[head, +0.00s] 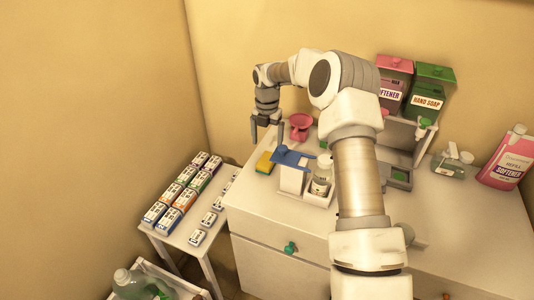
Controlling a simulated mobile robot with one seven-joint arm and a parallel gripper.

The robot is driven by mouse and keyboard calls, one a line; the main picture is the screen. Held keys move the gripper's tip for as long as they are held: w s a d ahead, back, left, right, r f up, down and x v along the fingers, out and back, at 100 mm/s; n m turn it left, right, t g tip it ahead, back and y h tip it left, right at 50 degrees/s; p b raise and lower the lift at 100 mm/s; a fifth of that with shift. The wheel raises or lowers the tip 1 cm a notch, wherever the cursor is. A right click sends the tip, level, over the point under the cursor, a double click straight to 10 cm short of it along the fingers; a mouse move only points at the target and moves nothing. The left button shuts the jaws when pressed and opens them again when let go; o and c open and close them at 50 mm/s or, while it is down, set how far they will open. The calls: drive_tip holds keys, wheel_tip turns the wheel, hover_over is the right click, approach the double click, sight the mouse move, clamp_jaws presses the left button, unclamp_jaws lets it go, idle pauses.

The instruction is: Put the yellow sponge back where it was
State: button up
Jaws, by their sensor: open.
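The yellow sponge (265,163) lies on the white cabinet top near its left back edge. It has a green layer along one side. My gripper (267,136) is above the sponge and apart from it, pointing down. Its fingers are open with nothing seen between them. The head view is small, so the exact gap between fingers and sponge is hard to judge.
A pink scoop-like item (300,124), a blue-topped white box (292,172) and a clear bottle (321,182) stand right of the sponge. Softener (393,93) and hand soap (427,102) packs stand behind. A low side table (172,246) holds several small boxes.

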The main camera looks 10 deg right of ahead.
drive_tip(key=s+a+r+m+t+h, duration=0.1)
drive_tip(key=s+r+m, duration=0.7)
drive_tip(key=r, duration=0.4)
drive_tip(key=s+r+m+t, duration=0.2)
drive_tip(key=s+r+m, duration=0.3)
drive_tip(key=s+r, duration=0.5)
drive_tip(key=s+d+r+m+t+y, duration=0.1)
drive_tip(key=s+m+t, duration=0.1)
drive_tip(key=s+m, duration=1.4)
drive_tip(key=s, duration=0.5)
drive_tip(key=shift+s+r+t, duration=0.2)
drive_tip(key=shift+r+t, duration=0.1)
